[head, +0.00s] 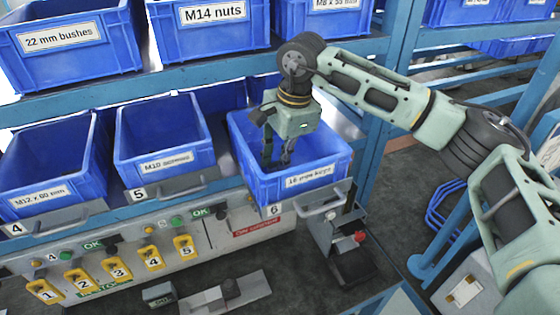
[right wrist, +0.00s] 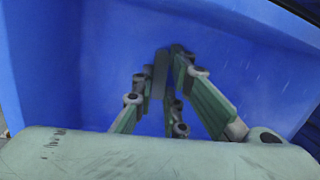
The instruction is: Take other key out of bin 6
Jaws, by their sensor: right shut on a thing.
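Bin 6 (head: 334,166) is a blue bin with a white label about keys, on the lower shelf above the number 6 plate. My right gripper (head: 276,163) reaches down into it from above. In the right wrist view the fingers of my right gripper (right wrist: 168,75) come close together inside the blue walls of the bin (right wrist: 60,60). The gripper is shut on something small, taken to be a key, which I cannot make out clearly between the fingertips. No other key shows on the visible part of the bin's inside. My left gripper is not in view.
Blue bins of M10 parts (head: 165,145) and M12 parts (head: 50,175) stand to the left. The upper shelf holds more bins, including M14 nuts (head: 212,30). Yellow numbered tags (head: 118,268) hang below. A blue rack post (head: 385,110) stands close on the right.

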